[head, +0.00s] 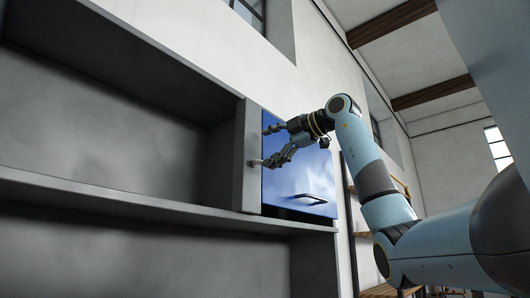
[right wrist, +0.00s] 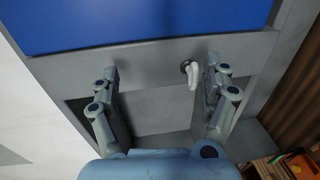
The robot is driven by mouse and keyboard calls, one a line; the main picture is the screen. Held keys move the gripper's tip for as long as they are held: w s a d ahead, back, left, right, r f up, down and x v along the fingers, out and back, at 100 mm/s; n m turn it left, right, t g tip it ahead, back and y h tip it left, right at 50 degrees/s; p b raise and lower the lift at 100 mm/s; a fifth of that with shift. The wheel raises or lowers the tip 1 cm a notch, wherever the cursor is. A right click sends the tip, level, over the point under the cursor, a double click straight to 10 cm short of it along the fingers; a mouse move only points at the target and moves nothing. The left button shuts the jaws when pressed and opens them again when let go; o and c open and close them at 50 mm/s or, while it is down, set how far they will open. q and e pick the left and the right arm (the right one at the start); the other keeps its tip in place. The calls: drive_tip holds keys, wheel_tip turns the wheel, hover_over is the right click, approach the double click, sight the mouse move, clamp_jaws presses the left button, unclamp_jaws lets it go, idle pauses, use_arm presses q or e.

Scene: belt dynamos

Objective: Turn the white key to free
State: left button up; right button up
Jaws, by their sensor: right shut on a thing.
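The white key (right wrist: 194,76) sticks out of a dark round lock (right wrist: 185,66) in the grey frame beside the blue door. In the head view the key (head: 253,163) shows small at the grey post, by the lower fingertip. My right gripper (head: 266,145) is at the post, in front of the blue door's left edge. In the right wrist view my right gripper (right wrist: 163,70) has a finger on each side of the key, which is much closer to the right finger; a gap shows toward the left finger. No free mark is legible. My left gripper is out of view.
The blue door (head: 295,178) has a dark handle (head: 306,198) near its bottom. Grey open shelves (head: 110,197) extend to the left. A rack with wooden shelves (head: 378,290) stands behind my right arm. Below the door is an open grey recess (head: 315,262).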

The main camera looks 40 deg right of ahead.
drive_tip(key=shift+s+r, duration=0.4)
drive_tip(key=shift+s, duration=0.25)
drive_tip(key=c, duration=0.5)
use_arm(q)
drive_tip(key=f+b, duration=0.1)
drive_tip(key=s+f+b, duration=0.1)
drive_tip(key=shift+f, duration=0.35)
use_arm(e)
drive_tip(key=shift+o, duration=0.2)
drive_tip(key=s, duration=0.8)
drive_tip(key=shift+d, duration=0.2)
drive_tip(key=shift+w+f, duration=0.1)
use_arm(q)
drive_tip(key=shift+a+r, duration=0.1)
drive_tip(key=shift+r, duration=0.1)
